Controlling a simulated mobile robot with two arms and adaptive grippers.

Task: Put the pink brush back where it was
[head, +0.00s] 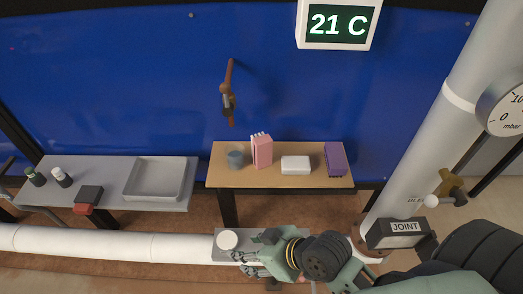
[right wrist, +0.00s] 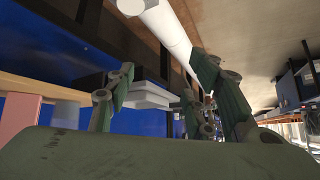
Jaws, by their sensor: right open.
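The pink brush (head: 262,151), a pink block with short pale prongs on top, stands upright on the wooden table (head: 225,179) between a grey cup (head: 236,159) and a white block (head: 295,165). Part of a pink thing (right wrist: 17,115), likely the same one, shows at the left edge of the right wrist view. My right gripper (head: 258,262) is in front of and below the wooden table, apart from the brush. In the right wrist view its fingers (right wrist: 170,95) are spread with nothing held between them. My left gripper is not in view.
A purple block (head: 335,158) stands at the table's right end. A grey table (head: 180,206) at left holds a tray (head: 153,195), two small bottles and a dark red-fronted item (head: 88,198). A white pipe (head: 110,243) runs low in front; a thick upright pipe (head: 430,130) stands right.

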